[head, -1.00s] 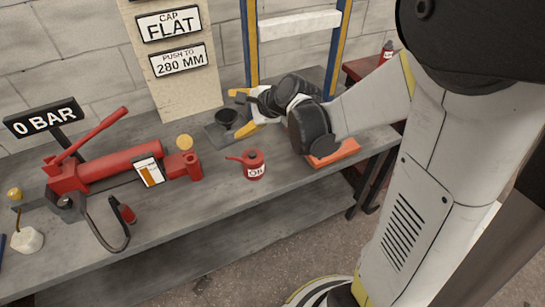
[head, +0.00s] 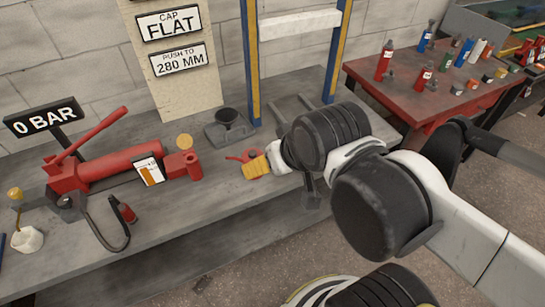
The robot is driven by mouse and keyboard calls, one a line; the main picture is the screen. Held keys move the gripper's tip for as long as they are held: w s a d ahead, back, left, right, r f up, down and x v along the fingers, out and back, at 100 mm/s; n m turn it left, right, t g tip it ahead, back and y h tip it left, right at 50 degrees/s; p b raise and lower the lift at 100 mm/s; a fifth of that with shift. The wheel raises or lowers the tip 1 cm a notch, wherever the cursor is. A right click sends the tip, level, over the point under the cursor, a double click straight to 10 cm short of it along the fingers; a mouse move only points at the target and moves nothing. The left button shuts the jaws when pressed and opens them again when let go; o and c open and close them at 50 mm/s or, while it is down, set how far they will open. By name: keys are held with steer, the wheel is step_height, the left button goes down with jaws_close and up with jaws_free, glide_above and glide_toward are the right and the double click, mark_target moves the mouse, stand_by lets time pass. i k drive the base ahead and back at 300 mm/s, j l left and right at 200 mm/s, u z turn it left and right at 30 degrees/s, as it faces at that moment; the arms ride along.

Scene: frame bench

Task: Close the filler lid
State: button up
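The red hand pump (head: 110,168) lies on the bench at the left. A tan round lid (head: 184,141) stands raised above the red filler block (head: 183,164) at the pump's right end; the filler looks uncovered. My gripper (head: 250,167) is to the right of the filler, with a yellow finger in front of the small red oil can (head: 248,154). The finger hides most of the can. I cannot tell whether the fingers are open or hold it.
A black cup-shaped part on a grey plate (head: 229,128) sits behind the gripper. A blue and yellow frame (head: 251,60) stands at the back. A gauge sign (head: 45,118) and a black hose (head: 98,230) are at the left. A red table (head: 400,90) with bottles is at the right.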

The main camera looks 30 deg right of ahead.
mark_target(184, 141)
steer(key=i+l+u, duration=0.2)
steer(key=l+u, duration=0.15)
steer(key=l, duration=0.3)
steer(key=i+l+u, duration=0.15)
steer(key=l+u, duration=0.25)
steer(key=l, duration=0.25)
steer(key=l+u, duration=0.35)
steer(key=l, duration=0.35)
steer(key=i, duration=0.05)
